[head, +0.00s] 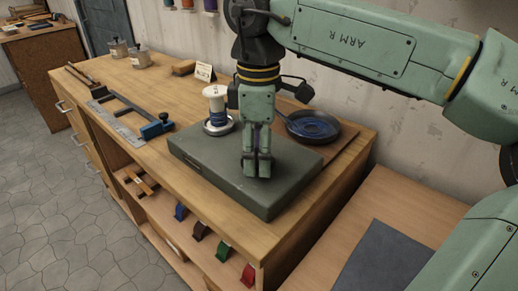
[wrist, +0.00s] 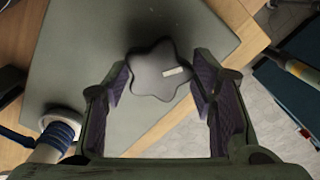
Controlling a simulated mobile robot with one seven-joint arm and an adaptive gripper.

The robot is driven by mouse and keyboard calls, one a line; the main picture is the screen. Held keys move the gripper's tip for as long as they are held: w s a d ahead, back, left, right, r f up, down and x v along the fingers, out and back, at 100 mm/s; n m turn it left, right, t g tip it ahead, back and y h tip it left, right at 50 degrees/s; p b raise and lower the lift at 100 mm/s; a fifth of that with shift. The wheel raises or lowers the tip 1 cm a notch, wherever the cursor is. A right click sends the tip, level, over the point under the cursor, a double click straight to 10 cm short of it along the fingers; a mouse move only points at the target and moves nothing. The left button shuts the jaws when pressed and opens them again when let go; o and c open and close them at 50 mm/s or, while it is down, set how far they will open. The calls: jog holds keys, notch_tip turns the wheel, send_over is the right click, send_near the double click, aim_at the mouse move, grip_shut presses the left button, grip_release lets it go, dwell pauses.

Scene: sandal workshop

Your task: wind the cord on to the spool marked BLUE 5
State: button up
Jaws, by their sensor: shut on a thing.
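A white spool (head: 215,93) with blue cord wound on its lower part stands upright on a round metal base (head: 220,127) at the slab's back left corner. It also shows at the lower left of the wrist view (wrist: 55,138). I cannot read a marking on it. Loose blue cord (head: 313,126) lies in a black round pan (head: 337,136) to the right. My gripper (head: 257,172) points down over the grey-green slab (head: 205,160). The fingers mostly hide the knob in the head view.
A small card (head: 205,72) stands behind the spool.

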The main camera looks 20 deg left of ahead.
aim_at(258, 157)
jog(key=shift+s+f, duration=0.1)
jog(key=shift+s, duration=0.05)
jog(key=o, duration=1.1)
jog(key=shift+o, duration=0.2)
jog(key=shift+r, duration=3.85)
